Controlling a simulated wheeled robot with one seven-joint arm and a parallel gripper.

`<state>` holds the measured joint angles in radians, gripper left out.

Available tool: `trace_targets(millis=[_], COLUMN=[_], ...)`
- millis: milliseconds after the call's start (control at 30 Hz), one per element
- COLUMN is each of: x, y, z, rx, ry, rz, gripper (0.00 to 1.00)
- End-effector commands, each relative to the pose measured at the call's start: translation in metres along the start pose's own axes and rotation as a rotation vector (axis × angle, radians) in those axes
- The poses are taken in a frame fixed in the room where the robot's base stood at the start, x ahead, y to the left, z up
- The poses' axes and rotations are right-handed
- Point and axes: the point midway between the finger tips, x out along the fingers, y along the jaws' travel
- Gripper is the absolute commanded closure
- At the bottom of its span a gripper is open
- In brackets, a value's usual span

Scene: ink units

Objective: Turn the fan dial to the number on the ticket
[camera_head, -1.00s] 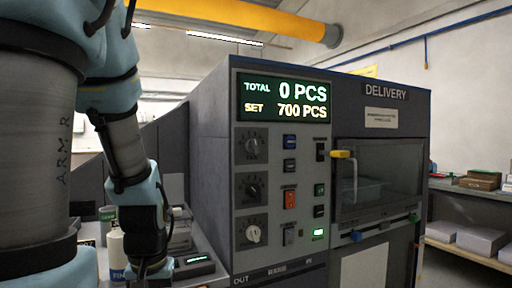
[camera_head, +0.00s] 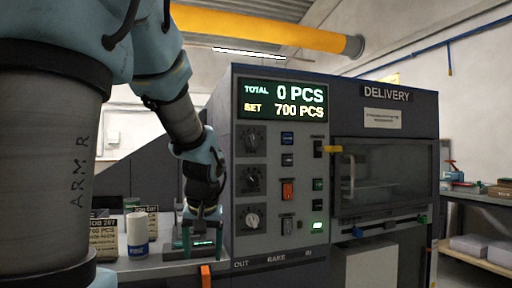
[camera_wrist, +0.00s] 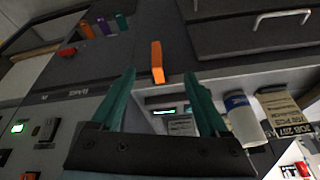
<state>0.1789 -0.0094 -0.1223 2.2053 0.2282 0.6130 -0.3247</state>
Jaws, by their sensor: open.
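Three dark-backed dials run down the left of the machine's panel in the head view. The top one (camera_head: 251,141) is probably the fan dial, but its label and numbers are too small to read. The middle dial (camera_head: 251,180) is dark and the bottom dial (camera_head: 252,219) has a pale knob. A job ticket (camera_head: 103,238) stands at the left; "JOB 207" and "700 PCS" show, its smaller lines do not. It also shows in the wrist view (camera_wrist: 287,114). My gripper (camera_head: 202,242) is open and empty, left of the panel and below the dials. It also shows in the wrist view (camera_wrist: 159,80).
A white bottle with a blue label (camera_head: 137,236) stands beside the ticket. A small device with a lit display (camera_head: 203,243) lies behind my fingers. An orange lever (camera_head: 206,276) juts out below the shelf. The delivery door (camera_head: 385,178) is right of the panel.

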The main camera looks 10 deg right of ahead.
Motion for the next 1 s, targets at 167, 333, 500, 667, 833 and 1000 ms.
trace_targets(millis=[167, 333, 500, 667, 833, 1000], x=[-0.017, -0.058, -0.143, -0.234, -0.287, -0.292], y=[0.024, 0.055, 0.098, 0.117, 0.120, 0.118], z=[-0.043, -0.089, -0.132, -0.142, -0.139, -0.146], rx=[-0.003, -0.037, -0.148, -0.304, -0.412, -0.434], ry=[0.108, 0.257, 0.505, 0.711, 0.814, 0.830], rz=[-0.023, -0.045, -0.039, 0.011, 0.058, 0.065], gripper=[0.22, 0.22, 0.22, 0.22, 0.22, 0.22])
